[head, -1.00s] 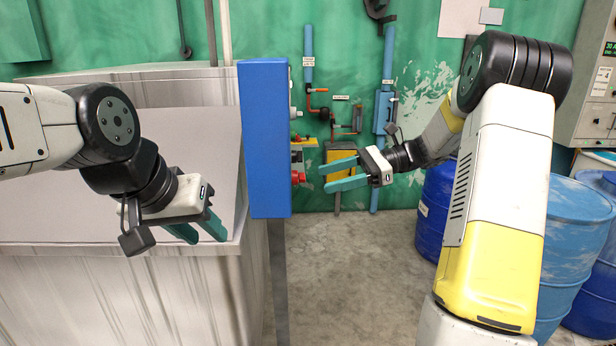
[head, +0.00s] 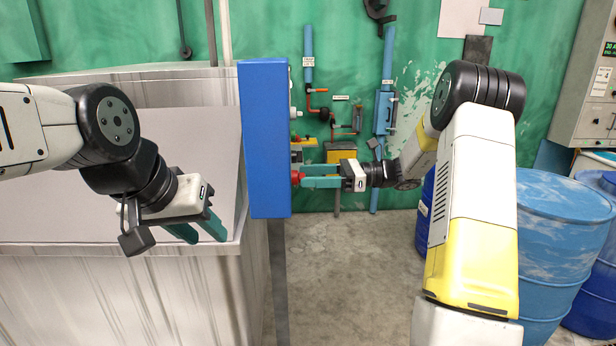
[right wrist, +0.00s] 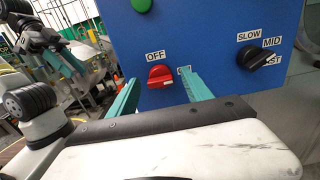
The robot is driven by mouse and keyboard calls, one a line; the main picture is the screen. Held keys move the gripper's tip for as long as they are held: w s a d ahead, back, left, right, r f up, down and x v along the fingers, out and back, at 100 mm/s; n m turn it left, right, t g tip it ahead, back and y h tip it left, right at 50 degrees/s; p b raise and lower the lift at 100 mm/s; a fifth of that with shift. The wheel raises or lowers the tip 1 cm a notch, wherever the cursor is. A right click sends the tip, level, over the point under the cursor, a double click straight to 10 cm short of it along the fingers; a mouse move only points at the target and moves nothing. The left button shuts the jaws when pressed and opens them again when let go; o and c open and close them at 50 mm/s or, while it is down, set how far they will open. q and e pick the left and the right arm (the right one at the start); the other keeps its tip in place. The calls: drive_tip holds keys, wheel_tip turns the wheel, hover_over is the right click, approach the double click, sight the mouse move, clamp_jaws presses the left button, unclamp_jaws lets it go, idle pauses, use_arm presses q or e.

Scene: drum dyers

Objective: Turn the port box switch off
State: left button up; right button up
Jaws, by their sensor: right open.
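The port box (head: 265,140) is a tall blue box on a post, seen nearly edge-on in the head view; its blue face also shows in the right wrist view (right wrist: 215,50). Its red rotary switch (right wrist: 160,75) sits below an OFF label, with a second label to the right partly hidden by a finger. The switch also shows at the box's right side in the head view (head: 297,177). My right gripper (head: 308,176) is open, its teal fingers on either side of the red switch; contact cannot be told. My left gripper (head: 203,232) is apart from the box, over the grey vat.
A black speed knob (right wrist: 258,55) marked SLOW and MID and a green button (right wrist: 142,5) share the blue face. The grey vat (head: 130,250) stands left of the box. Blue drums (head: 560,235) stand at the right. The floor between is clear.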

clamp_jaws()
drive_tip(key=shift+n, duration=0.3)
drive_tip(key=shift+s+f+n, duration=0.1)
drive_tip(key=shift+f+n, duration=0.05)
drive_tip(key=shift+n, duration=4.15)
drive_tip(key=shift+s+f+n, duration=0.1)
drive_tip(key=shift+n, duration=4.2)
